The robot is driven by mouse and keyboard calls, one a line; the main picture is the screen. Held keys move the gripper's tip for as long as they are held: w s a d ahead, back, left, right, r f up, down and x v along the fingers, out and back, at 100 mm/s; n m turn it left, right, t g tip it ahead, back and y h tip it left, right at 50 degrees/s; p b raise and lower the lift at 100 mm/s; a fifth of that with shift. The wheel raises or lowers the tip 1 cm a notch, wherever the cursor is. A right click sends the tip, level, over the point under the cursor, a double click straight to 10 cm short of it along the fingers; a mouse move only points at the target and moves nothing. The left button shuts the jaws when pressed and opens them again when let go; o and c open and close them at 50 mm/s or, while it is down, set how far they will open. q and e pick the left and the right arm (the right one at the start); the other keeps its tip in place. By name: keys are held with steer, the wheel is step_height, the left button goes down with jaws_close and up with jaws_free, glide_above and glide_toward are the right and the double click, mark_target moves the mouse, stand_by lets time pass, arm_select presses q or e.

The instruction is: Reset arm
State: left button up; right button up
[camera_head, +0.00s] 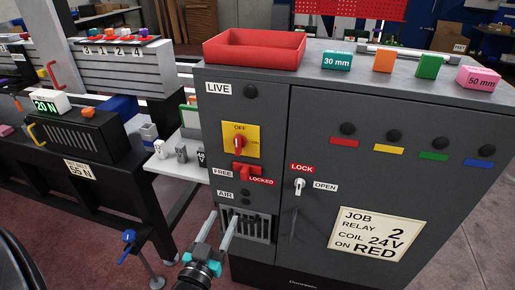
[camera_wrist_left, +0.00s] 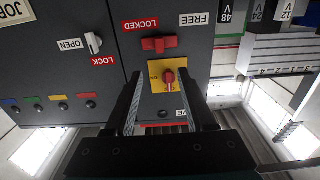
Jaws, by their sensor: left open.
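My left gripper (camera_head: 224,216) is open and empty, in front of the vent low on the grey control cabinet (camera_head: 345,220). In the left wrist view, which is upside down, its two fingers (camera_wrist_left: 164,78) stand apart, with the red rotary knob (camera_wrist_left: 169,76) on its yellow OFF plate showing between them. In the head view that knob (camera_head: 239,143) is above the gripper, clear of it. The red FREE/LOCKED handle (camera_head: 246,173) sits below the knob; it also shows in the wrist view (camera_wrist_left: 160,44). My right gripper is not in view.
A red tray (camera_head: 254,50) and several coloured blocks, such as the pink 50 mm one (camera_head: 478,77), are on the cabinet top. A LOCK/OPEN key switch (camera_head: 299,186) is on its door. A black bench (camera_head: 85,165) stands left; floor shows between.

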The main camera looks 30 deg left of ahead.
arm_select(q)
steer(key=s+d+f+m+g+h+b, duration=0.1)
steer(key=s+d+f+g, duration=0.2)
steer(key=f, duration=0.6)
steer(key=s+d+f+g+h+b, duration=0.1)
steer(key=s+d+f+g+h, duration=0.15)
steer(key=f, duration=0.65)
steer(key=s+d+f+m+g+b, duration=0.1)
steer(key=s+d+f+g, duration=0.15)
steer(key=f, duration=0.75)
steer(key=s+d+f+m+g+b, duration=0.1)
steer(key=s+f+g, duration=0.3)
steer(key=s+f, duration=0.3)
steer(key=s+d+f+m+g+b, duration=0.1)
steer(key=s+f+g, duration=0.3)
steer(key=s, duration=1.3)
step_height(320, 180, down, 4)
steer(key=shift+d+f+m+h, duration=0.2)
steer(key=shift+m+h, duration=0.25)
steer(key=shift+m, duration=0.15)
steer(key=shift+c, duration=0.3)
